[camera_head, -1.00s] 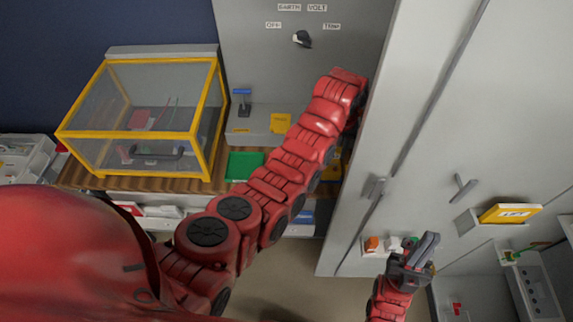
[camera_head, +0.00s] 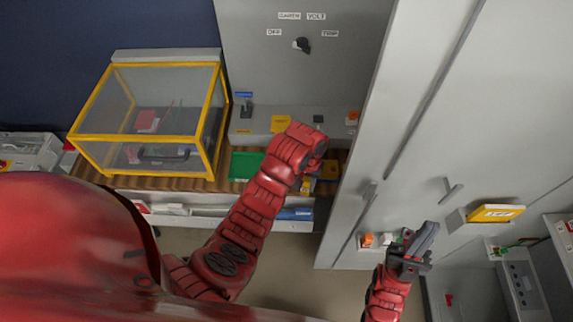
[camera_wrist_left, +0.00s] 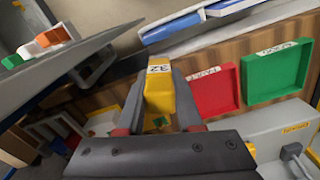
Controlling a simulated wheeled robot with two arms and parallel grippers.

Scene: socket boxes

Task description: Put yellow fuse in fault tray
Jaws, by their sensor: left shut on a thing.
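The yellow fuse (camera_wrist_left: 159,92), marked 32, is between the two fingers of my left gripper (camera_wrist_left: 160,100), which is shut on it. In the left wrist view a shallow red tray (camera_wrist_left: 211,97) with a white label lies just right of the fuse; the label is hard to read. A green tray (camera_wrist_left: 268,78) is beside it. The fuse is apart from both trays. In the head view the green tray (camera_head: 246,166) shows left of my left arm, and the red tray is hidden. My right gripper (camera_head: 412,252) is by the grey cabinet; its jaw state is unclear.
A yellow-framed clear box (camera_head: 150,120) stands on the wooden bench left of the trays. A grey panel with a knob (camera_head: 302,45) rises behind. A tall grey cabinet (camera_head: 440,120) bounds the right side. Blue items (camera_head: 294,213) lie on a shelf below the bench.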

